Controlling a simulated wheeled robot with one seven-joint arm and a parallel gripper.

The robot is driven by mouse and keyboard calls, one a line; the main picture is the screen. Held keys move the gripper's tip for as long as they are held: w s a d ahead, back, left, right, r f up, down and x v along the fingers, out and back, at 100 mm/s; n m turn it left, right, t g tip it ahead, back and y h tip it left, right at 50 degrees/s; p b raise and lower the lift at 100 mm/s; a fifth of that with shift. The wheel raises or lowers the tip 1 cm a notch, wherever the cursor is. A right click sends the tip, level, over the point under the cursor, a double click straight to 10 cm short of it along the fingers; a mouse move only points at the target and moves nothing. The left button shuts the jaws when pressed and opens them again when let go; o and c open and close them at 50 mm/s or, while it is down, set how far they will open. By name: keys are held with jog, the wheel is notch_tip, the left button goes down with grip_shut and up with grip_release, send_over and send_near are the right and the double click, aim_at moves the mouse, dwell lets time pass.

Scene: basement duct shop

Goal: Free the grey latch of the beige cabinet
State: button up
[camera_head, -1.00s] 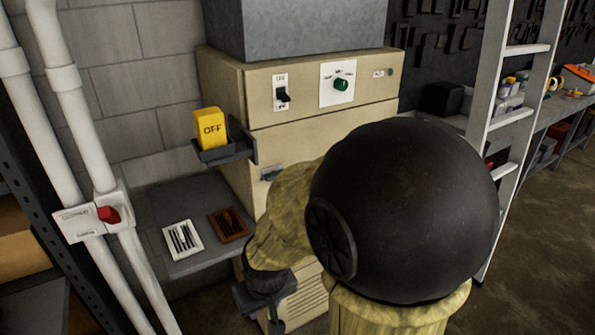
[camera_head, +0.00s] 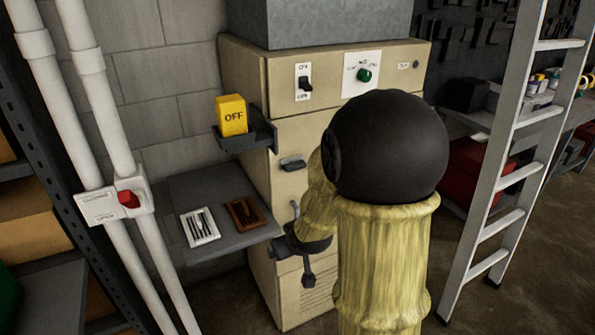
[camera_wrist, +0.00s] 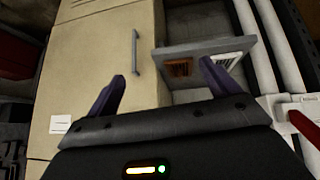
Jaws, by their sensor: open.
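The beige cabinet (camera_head: 330,135) stands in the middle of the head view, its front also filling the left of the wrist view (camera_wrist: 100,60). Its grey latch (camera_head: 292,164) sticks out of the front, below the switch panel. A slim grey bar handle (camera_head: 294,209) is below it and shows upright in the wrist view (camera_wrist: 135,52). My gripper (camera_head: 290,250) is low before the cabinet, below the latch and apart from it. In the wrist view its two fingers (camera_wrist: 162,75) are spread with nothing between them. The latch cannot be made out there.
A yellow OFF block (camera_head: 232,115) sits on a dark bracket at the cabinet's left. White pipes (camera_head: 100,100) stand left, a ladder (camera_head: 520,150) right.

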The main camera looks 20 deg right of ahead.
aim_at(297, 167)
jog(key=w+d+r+t+b, duration=0.1)
jog(key=w+d+t, duration=0.3)
jog(key=d, duration=0.3)
jog(key=w+d+r+t+y, duration=0.1)
jog(key=w+d+r+t, duration=0.1)
jog(key=w+d+t, duration=0.2)
jog(key=d+t, duration=0.2)
jog(key=d, duration=0.1)
jog(key=shift+w+t+b, duration=0.15)
jog(key=shift+t+b, duration=0.15)
jog(key=shift+b, duration=0.05)
jog(key=shift+r, duration=0.1)
jog(key=w+p, duration=0.1)
jog(key=w, duration=0.4)
jog(key=w+p, duration=0.2)
jog(key=w, duration=0.4)
jog(key=w+p, duration=0.1)
jog(key=w, duration=0.5)
jog(key=shift+w+a+p, duration=0.2)
jog(key=shift+a+p, duration=0.05)
jog(key=shift+p, duration=0.15)
jog(key=c, duration=1)
